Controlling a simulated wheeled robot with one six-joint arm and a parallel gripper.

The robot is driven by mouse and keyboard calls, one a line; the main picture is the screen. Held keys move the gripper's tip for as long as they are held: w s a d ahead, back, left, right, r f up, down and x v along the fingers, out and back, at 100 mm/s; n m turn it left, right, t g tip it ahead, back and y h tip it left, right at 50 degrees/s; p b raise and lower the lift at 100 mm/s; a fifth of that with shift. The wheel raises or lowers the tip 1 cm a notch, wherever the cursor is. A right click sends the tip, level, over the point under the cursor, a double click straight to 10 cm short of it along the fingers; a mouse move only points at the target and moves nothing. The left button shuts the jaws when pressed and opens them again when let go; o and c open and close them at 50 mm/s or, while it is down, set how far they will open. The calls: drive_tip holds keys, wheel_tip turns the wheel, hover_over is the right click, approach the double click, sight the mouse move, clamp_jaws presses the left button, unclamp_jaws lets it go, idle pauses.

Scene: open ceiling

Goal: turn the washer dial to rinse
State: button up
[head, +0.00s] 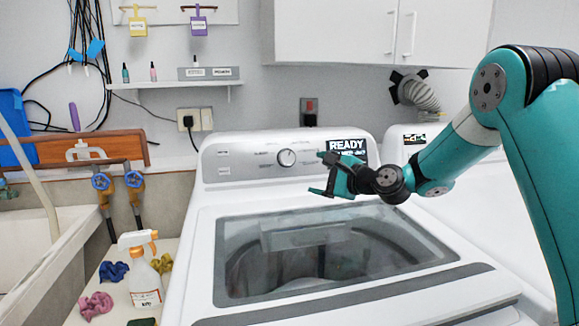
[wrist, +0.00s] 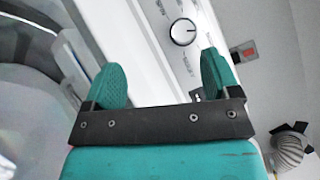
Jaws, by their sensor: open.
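The washer (head: 330,285) is white with a dark glass lid and a grey control panel. Small labels around the dial are too blurred to read. My gripper (head: 322,174) is open and empty, to the right of the dial and apart from it. In the wrist view my gripper (wrist: 160,78) has its fingers spread wide.
A READY sign (head: 346,147) is on the panel's right end. A second white machine (head: 405,150) stands at right. A shelf (head: 185,84) and red switch (head: 309,111) are on the wall. A spray bottle (head: 143,280) and cloths (head: 96,305) lie at left, beside a sink (head: 40,255).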

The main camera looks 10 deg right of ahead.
drive_tip(key=w+d+f+m+t, duration=0.2)
drive_tip(key=w+d+m, duration=0.1)
drive_tip(key=d, duration=0.1)
drive_tip(key=h+p, duration=0.1)
drive_tip(key=p, duration=0.3)
approach(289, 158)
drive_tip(key=shift+m, duration=0.4)
drive_tip(key=x, duration=0.9)
drive_tip(key=shift+w+a, duration=0.15)
drive_tip(key=shift+c, duration=0.5)
drive_tip(key=c, duration=0.8)
drive_tip(key=shift+r, duration=0.1)
